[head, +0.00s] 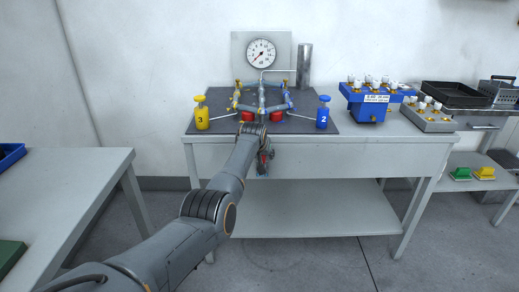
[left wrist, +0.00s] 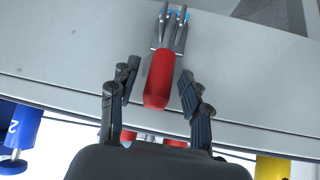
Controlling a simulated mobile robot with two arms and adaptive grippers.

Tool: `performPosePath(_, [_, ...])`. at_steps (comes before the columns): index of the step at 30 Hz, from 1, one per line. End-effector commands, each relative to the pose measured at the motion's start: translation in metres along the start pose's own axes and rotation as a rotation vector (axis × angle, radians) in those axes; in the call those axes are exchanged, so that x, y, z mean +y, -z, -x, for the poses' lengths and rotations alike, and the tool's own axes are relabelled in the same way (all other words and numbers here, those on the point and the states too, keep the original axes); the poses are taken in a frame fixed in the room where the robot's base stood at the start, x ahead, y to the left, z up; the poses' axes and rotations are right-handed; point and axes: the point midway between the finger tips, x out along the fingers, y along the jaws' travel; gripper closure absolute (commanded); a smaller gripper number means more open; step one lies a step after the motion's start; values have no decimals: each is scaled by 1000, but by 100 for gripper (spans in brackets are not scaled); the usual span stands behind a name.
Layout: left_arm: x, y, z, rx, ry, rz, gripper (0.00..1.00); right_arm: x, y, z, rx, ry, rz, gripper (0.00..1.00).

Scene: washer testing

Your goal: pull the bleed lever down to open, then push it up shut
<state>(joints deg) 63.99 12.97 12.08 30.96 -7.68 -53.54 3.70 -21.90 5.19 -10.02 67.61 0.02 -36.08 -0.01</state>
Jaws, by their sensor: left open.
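The bleed lever (left wrist: 160,78) has a red grip on a metal bracket, set against the pale front of the bench. In the left wrist view its red grip lies between the two fingers of my left gripper (left wrist: 157,74), with a gap on each side. The fingers are open and do not visibly touch it. In the head view my left gripper (head: 264,158) is at the front edge of the bench, and my own arm hides much of the lever there. My right gripper is not in view.
The bench (head: 330,152) carries a pressure gauge (head: 261,54), a manifold with pipes, a yellow bottle marked 3 (head: 201,114) and a blue one marked 2 (head: 323,114). A blue valve block (head: 368,100) stands at right. Another table (head: 60,190) is at left.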

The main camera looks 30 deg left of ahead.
Motion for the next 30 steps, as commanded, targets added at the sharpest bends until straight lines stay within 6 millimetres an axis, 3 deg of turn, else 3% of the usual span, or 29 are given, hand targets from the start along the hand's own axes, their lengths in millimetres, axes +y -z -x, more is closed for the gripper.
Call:
performPosePath(8, [1, -2, 24, 1, -2, -1, 52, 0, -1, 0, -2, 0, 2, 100])
performPosePath(24, [0, -1, 99, 1, -2, 0, 52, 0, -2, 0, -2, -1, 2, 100])
performPosePath(30, [0, -2, 110, -2, -2, 0, 52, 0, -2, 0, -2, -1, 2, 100])
